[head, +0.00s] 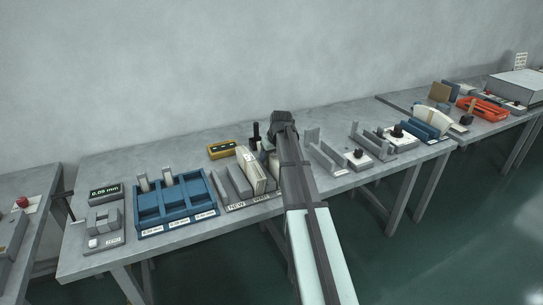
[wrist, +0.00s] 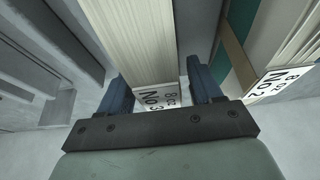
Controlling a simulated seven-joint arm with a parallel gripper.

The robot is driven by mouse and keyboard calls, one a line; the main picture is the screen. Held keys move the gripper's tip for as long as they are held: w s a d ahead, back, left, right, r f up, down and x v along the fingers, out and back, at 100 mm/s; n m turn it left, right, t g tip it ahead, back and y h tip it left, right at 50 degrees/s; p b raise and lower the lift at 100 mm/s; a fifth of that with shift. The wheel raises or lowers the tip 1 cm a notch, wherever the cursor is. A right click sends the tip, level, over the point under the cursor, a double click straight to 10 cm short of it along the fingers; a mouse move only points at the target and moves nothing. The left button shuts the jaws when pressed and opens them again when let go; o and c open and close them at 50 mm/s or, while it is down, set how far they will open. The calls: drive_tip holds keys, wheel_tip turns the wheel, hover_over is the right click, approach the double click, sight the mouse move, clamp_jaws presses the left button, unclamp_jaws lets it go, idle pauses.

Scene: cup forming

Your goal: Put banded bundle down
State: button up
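My gripper (wrist: 160,82) has two blue fingers set apart in the wrist view. A cream bundle (wrist: 135,40) with fine stripes lies between and beyond them. The left finger is close to its edge; a narrow gap shows at the right finger. A white label reading "8 oz No 3" (wrist: 160,98) shows at the bundle's near end. I cannot see a band on this bundle. In the head view my arm covers the fingertips and whatever is between them. A second cream bundle (wrist: 290,40) stands at the right of the wrist view, beside brown and teal strips, with a "No 2" label (wrist: 275,84).
In the head view a rack marked "NEW" (head: 238,206) holds a cream piece (head: 251,171) left of my arm. A blue tray (head: 174,210) stands further left. Grey fixtures (head: 325,155) stand right of my arm. A yellow box (head: 222,149) is behind. Bare table shows along the back.

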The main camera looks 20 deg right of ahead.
drive_tip(key=shift+r, duration=0.15)
drive_tip(key=v, duration=1.2)
drive_tip(key=shift+a, duration=0.1)
idle(0.9)
